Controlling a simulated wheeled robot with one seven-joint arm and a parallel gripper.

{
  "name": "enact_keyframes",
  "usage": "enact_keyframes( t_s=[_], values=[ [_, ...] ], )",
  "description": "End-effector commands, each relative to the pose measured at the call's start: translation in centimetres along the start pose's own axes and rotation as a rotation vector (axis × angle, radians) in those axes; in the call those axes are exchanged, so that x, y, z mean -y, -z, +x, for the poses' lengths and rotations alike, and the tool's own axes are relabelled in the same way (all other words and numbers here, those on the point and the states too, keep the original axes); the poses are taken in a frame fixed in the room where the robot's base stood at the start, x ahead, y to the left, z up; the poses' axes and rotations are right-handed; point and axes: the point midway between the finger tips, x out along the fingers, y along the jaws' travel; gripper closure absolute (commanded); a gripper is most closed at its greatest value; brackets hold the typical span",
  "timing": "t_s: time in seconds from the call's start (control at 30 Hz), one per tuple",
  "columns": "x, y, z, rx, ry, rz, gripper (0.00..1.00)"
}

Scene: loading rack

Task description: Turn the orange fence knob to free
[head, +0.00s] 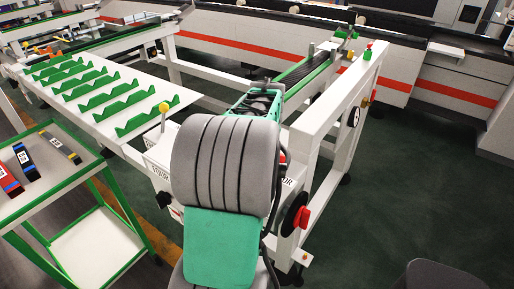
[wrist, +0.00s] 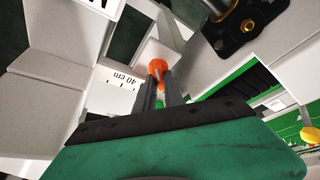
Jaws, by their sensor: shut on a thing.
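The orange fence knob (wrist: 160,68) shows in the wrist view just past the dark fingertips of my gripper (wrist: 161,80). The fingers are shut on it, one on each side. A grey-white surface with a "40 cm" label lies next to it on the left. The knob's marking and the angle it is set at cannot be read. In the head view my arm hides the gripper and the knob.
In the head view a white frame (head: 325,120) with a black handwheel (head: 294,214) stands right of my arm. A green-edged trolley (head: 104,172) stands at left, near a white panel with green notched rests (head: 150,120). A black bracket (wrist: 238,28) is close in the wrist view.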

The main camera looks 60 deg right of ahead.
Motion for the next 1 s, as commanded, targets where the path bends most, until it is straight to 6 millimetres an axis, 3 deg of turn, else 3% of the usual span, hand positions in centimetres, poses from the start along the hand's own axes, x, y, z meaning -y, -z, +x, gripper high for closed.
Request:
enact_keyframes(
  t_s=[0.6,1.0],
  values=[
    [-0.20,0.06,-0.08,0.002,0.215,-0.514,1.00],
    [-0.19,0.06,-0.02,0.002,0.290,-0.697,1.00]
  ],
)
